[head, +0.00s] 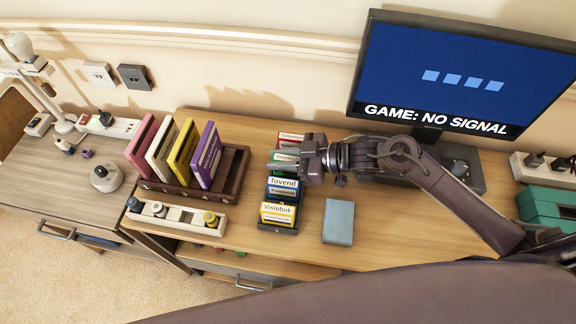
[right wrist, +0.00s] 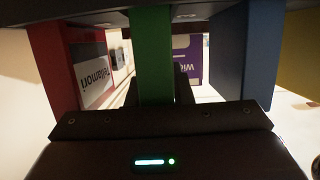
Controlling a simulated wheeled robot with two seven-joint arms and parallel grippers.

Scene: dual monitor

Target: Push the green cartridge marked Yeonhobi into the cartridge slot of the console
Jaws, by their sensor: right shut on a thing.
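The green cartridge (head: 284,157) stands in a dark rack (head: 277,228) between a red cartridge (head: 291,138) and a blue one (head: 283,184). Its lettering is too small to read for sure. My right gripper (head: 288,162) has come in from the right and is shut on it. In the right wrist view the green cartridge (right wrist: 152,50) stands between the dark fingers, with red on the left and blue on the right. A dark, flat box (head: 468,173) below the monitor looks like the console. My arm partly covers it, and I see no slot clearly. My left gripper is not in view.
A yellow cartridge (head: 278,213) stands at the rack's front. A grey-blue block (head: 338,222) lies to its right. A brown rack of thin cases (head: 233,172) and a tray of small bottles (head: 178,215) are left. The monitor (head: 455,75) reads "GAME: NO SIGNAL".

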